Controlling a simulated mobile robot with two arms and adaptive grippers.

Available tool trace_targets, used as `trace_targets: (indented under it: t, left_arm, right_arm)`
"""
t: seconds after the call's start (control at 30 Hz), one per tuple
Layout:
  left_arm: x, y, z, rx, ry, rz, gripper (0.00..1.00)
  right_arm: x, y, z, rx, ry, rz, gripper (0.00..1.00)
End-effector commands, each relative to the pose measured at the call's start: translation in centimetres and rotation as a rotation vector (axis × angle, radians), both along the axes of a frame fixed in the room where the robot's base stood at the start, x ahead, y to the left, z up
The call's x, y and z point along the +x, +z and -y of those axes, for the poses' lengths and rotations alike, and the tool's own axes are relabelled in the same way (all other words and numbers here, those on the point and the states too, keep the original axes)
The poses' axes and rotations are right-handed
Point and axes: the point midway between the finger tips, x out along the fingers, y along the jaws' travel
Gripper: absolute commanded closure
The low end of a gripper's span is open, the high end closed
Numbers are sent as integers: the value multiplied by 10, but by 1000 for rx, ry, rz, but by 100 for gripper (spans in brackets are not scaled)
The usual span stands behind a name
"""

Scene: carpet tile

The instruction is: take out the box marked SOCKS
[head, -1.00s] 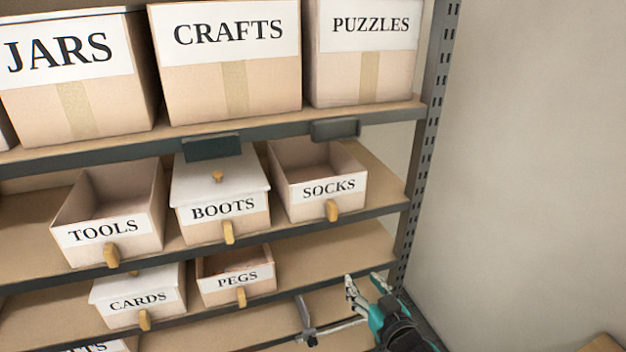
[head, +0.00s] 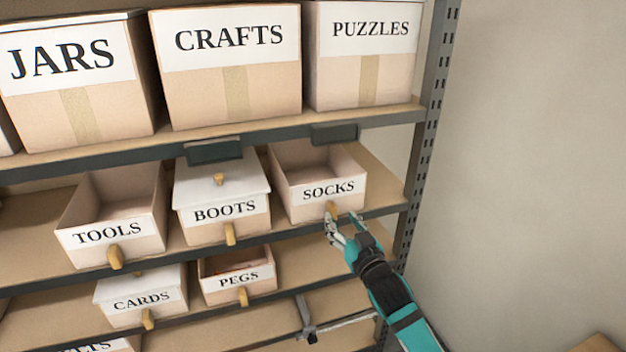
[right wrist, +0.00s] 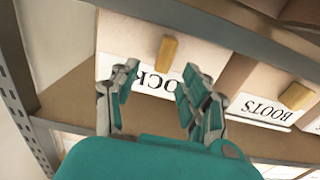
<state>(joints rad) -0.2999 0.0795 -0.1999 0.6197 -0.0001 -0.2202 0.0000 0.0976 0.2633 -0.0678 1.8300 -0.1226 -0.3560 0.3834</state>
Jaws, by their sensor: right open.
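The open-topped SOCKS box (head: 291,190) stands on the middle shelf, at the right end of its row. It has a white label and a wooden pull (right wrist: 167,53) on its front. My right gripper (head: 343,217) is open and empty at the front of this box, close to the pull. In the right wrist view, the fingers (right wrist: 157,80) are spread on either side of the label, below the pull in the picture. I cannot tell whether they touch the box. My left gripper is not in view.
The lidded BOOTS box (head: 226,233) stands just left of SOCKS, with the TOOLS box (head: 72,255) beyond it. The PUZZLES box (head: 335,82) sits on the shelf above. The steel upright (head: 423,110) is close on the right. CARDS and PEGS boxes (head: 215,297) are below.

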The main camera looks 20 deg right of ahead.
Motion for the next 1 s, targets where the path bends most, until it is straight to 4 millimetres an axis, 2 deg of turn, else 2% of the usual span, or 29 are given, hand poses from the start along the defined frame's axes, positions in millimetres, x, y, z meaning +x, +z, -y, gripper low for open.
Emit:
trace_targets:
  t: [0.2, 0.4, 0.67, 1.0]
  left_arm:
    - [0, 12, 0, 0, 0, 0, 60]
    - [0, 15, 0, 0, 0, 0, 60]
    - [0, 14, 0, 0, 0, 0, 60]
    - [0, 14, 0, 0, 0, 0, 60]
  right_arm:
    - [26, 11, -4, 0, 1, 2, 54]
    - [49, 8, -4, 0, 1, 0, 54]
    - [52, 8, -5, 0, 2, 0, 54]
    - [52, 7, -4, 0, 1, -1, 97]
